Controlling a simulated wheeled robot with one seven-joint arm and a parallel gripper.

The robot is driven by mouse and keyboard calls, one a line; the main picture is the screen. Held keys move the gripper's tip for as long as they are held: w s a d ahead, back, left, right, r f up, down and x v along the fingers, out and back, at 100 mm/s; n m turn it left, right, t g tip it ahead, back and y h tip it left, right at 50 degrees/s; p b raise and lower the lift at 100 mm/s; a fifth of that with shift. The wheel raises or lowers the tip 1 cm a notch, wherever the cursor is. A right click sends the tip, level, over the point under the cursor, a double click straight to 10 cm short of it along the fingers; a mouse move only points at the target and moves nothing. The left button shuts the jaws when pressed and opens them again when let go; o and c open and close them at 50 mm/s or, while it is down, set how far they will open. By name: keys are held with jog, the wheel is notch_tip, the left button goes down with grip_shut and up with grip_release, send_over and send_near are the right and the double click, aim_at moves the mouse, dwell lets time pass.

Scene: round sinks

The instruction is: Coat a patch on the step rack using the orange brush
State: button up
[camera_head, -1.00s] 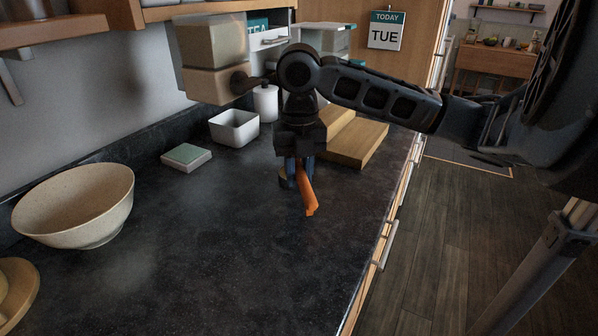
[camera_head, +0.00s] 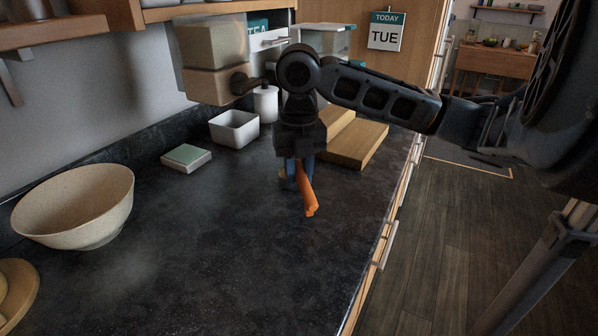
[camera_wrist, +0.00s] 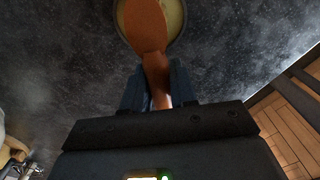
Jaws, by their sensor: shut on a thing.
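My gripper (camera_head: 298,170) is shut on the orange brush (camera_head: 308,198), just above the dark counter. In the wrist view the brush (camera_wrist: 148,28) runs out from between the fingers (camera_wrist: 157,88), its broad end over a round, pale yellowish dish (camera_wrist: 178,22). I cannot tell whether the brush touches that dish. In the head view the dish is mostly hidden behind my gripper. The wooden step rack (camera_head: 358,146) stands just behind and to the right of my gripper, partly covered by my wrist.
A white square bowl (camera_head: 234,129), a white canister (camera_head: 266,104) and a green-topped block (camera_head: 186,158) stand at the back left. A large beige bowl (camera_head: 76,206) is at the left. The front counter is clear. The counter's edge (camera_head: 372,262) runs along the right.

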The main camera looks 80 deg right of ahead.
aim_at(300, 168)
jog(key=shift+r+p, duration=2.2)
jog(key=shift+r, duration=1.2)
